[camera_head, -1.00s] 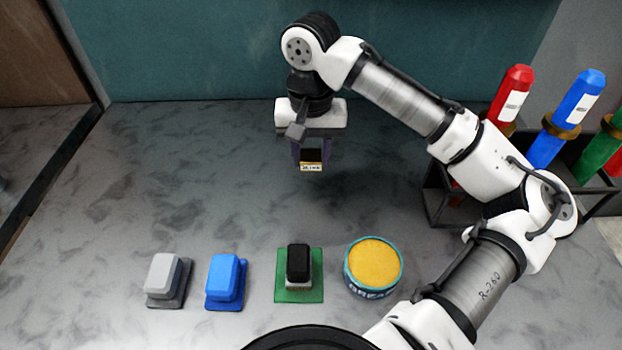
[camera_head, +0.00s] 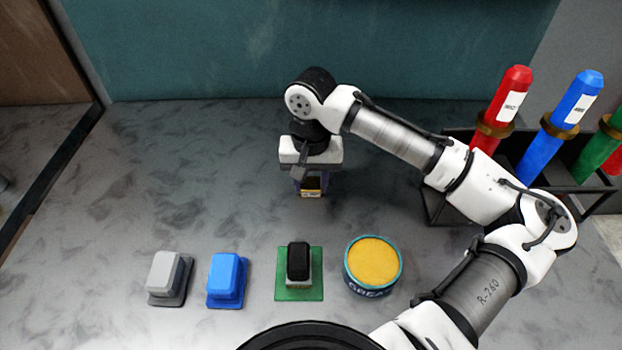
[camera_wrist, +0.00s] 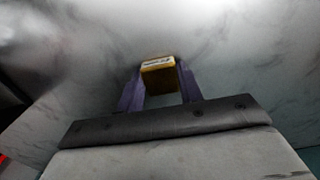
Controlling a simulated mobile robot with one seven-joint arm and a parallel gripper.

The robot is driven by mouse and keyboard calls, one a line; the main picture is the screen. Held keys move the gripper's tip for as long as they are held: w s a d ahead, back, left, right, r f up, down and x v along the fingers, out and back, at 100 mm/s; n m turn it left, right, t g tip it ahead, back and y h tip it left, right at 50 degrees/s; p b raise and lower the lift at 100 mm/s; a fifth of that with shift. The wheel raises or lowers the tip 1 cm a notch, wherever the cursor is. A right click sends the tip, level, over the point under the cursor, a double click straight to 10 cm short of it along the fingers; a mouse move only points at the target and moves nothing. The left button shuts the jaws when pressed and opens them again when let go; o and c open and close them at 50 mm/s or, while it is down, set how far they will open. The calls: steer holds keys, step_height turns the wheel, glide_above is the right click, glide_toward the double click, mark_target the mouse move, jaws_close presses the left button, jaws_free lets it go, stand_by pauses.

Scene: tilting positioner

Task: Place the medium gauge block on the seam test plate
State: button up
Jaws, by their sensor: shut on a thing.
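My gripper (camera_head: 311,184) is shut on a small block with a yellow body, a dark top and a white printed label (camera_head: 311,193). In the wrist view the same yellow block (camera_wrist: 159,75) sits between the two purple fingers (camera_wrist: 160,92). The block is held above the worktop, behind the row of objects. A green square plate (camera_head: 285,292) lies at the front middle, with a black-topped, white-based block (camera_head: 298,262) standing on it. I cannot tell from the label which gauge block I hold, nor which object is the seam test plate.
A grey block-shaped item (camera_head: 166,273) and a blue one (camera_head: 226,277) stand left of the green plate. An open tin of yellow grease (camera_head: 374,262) stands to its right. A dark rack with red (camera_head: 505,105), blue (camera_head: 570,115) and green tubes is at the right. The left worktop is clear.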

steer(key=o, duration=1.2)
steer(key=shift+r, duration=0.1)
